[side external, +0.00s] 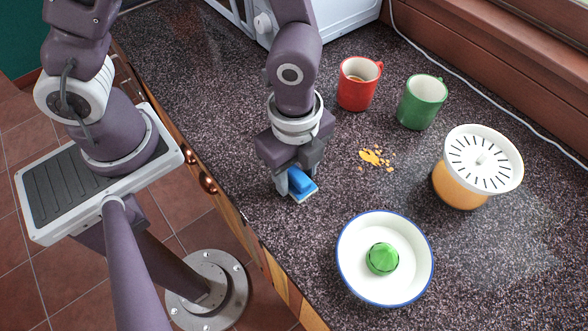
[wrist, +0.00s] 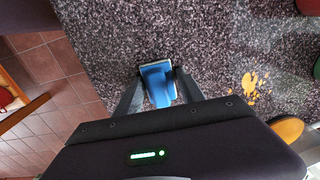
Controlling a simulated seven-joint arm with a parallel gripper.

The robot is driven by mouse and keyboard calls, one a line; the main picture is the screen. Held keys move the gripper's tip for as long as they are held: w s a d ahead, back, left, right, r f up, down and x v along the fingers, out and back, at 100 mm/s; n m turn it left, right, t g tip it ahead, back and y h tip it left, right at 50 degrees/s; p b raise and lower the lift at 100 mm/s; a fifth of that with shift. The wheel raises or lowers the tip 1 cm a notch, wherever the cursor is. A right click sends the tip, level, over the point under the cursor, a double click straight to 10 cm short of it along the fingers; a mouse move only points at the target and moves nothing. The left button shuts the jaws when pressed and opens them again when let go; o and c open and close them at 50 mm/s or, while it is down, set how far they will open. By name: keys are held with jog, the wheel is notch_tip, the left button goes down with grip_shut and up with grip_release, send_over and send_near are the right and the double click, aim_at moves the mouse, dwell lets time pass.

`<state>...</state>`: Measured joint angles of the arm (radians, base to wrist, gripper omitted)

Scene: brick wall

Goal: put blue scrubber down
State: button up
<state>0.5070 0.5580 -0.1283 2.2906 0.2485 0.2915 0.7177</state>
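The blue scrubber (side external: 301,185) has a blue top and a pale underside. It is between the fingers of my gripper (side external: 290,184), low over the dark speckled countertop (side external: 195,75). In the wrist view the scrubber (wrist: 157,84) sits between both fingertips (wrist: 155,84), which close on its sides. I cannot tell for sure whether its underside touches the counter. Part of the scrubber is hidden by the fingers in the side view.
A yellow-orange spill (side external: 374,157) lies right of my gripper. Behind are a red mug (side external: 356,92) and a green mug (side external: 422,105). A juicer (side external: 462,186) stands right. A white bowl (side external: 352,262) holding a green object (side external: 382,259) is in front. The counter edge is left.

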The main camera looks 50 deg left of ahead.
aim_at(295, 172)
jog(key=shift+o, duration=0.4)
jog(key=shift+s+a+f, duration=0.1)
jog(key=shift+s+f, duration=0.2)
jog(key=shift+f, duration=0.05)
notch_tip(295, 172, up, 13)
jog(key=s+a+r+n+t, duration=0.2)
jog(key=s+a+r+n, duration=0.1)
jog(key=a+r+n, duration=0.2)
jog(key=s+a+r+n+t, duration=0.3)
jog(key=a+r+n, duration=0.2)
jog(key=a+n, duration=0.5)
jog(key=n, duration=0.3)
jog(key=shift+r, duration=0.25)
jog(key=shift+o, duration=0.5)
jog(key=shift+w, duration=0.15)
